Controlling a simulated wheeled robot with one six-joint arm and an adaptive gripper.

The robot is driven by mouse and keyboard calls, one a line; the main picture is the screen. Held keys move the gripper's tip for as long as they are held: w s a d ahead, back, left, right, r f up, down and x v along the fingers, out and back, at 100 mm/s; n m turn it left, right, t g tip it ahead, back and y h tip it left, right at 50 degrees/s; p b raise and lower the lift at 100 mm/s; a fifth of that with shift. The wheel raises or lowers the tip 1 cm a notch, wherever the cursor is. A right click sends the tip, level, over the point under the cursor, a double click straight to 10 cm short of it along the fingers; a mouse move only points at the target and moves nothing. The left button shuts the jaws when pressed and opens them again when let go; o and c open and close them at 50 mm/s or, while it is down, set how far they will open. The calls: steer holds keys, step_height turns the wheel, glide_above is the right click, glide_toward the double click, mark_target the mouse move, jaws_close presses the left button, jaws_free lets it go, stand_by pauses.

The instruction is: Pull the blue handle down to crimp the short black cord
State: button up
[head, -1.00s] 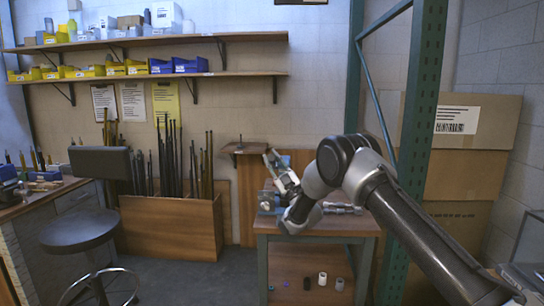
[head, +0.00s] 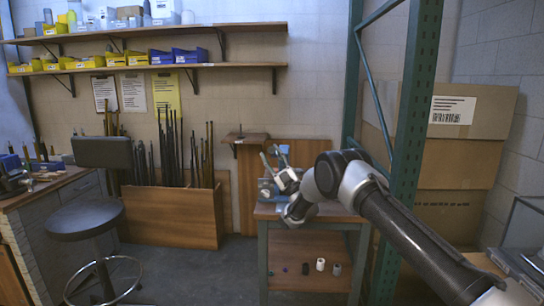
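My gripper (head: 274,160) is small in the head view, above the left part of the wooden workbench (head: 335,216). It points up and to the left; its fingers are too small to judge their opening. A small pale-blue piece (head: 284,149) shows right at the fingertips; it may be the blue handle, but I cannot tell whether the gripper touches it. A blue-grey device (head: 266,187) sits on the bench, just below and left of the gripper, partly hidden by my arm. The short black cord cannot be made out.
A green metal post (head: 408,150) stands close to my arm on the right, with cardboard boxes (head: 465,140) behind it. A black stool (head: 84,219) stands at left. Several small parts, one a white cylinder (head: 320,265), rest on the bench's lower shelf. The floor between is clear.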

stand_by(0.3)
steer(key=v, duration=0.7)
steer(key=shift+f, duration=0.15)
steer(key=shift+s+d, duration=0.1)
steer(key=shift+d, duration=0.05)
